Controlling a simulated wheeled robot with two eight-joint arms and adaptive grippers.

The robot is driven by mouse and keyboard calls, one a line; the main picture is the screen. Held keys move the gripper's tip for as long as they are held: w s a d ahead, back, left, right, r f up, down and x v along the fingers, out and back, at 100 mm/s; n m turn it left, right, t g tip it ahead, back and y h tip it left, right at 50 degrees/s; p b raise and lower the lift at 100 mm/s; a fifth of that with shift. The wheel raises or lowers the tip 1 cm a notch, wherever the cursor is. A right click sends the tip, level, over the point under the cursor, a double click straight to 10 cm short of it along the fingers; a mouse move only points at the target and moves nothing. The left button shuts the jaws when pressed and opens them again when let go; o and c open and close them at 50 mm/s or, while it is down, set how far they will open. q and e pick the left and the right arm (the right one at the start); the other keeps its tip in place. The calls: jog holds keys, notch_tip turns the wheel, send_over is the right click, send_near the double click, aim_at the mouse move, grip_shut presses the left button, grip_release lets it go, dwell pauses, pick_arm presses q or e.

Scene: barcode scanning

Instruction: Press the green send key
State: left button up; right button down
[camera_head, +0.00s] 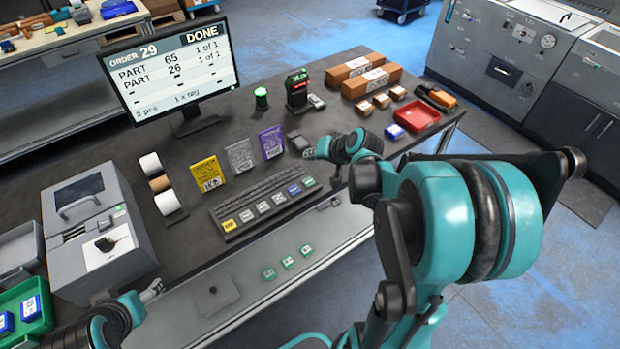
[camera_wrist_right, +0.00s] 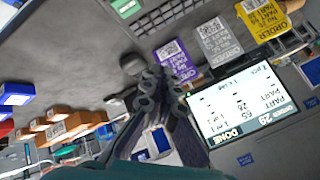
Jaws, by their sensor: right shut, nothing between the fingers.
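The green send key (camera_head: 309,182) is at the right end of the row of large keys along the front of the dark keyboard (camera_head: 258,196), beside a blue key (camera_head: 294,190). In the right wrist view a green key (camera_wrist_right: 125,8) shows at the top edge. My right gripper (camera_head: 311,152) is shut and empty, above the table behind the green key and apart from it. Its fingers also show in the wrist view (camera_wrist_right: 149,80). My left gripper (camera_head: 152,291) is by the grey machine at the lower left; its jaw state is unclear.
The monitor (camera_head: 183,72) reads order 29, DONE. Yellow (camera_head: 208,174), grey and purple order cards stand behind the keyboard. A dark object (camera_head: 298,142) is close to my right gripper. A red tray (camera_head: 416,118) and cardboard boxes (camera_head: 362,82) are farther right.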

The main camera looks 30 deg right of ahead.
aim_at(311, 183)
jog(key=shift+f, duration=0.1)
notch_tip(311, 183, down, 9)
jog(key=b, duration=0.7)
jog(key=shift+r, duration=0.2)
dwell(1.1)
jog(key=shift+f+b, duration=0.45)
jog(key=shift+b, duration=0.1)
jog(key=shift+f+b, duration=0.4)
dwell(0.4)
dwell(0.3)
jog(key=shift+r+p, duration=0.75)
jog(key=shift+r, duration=0.15)
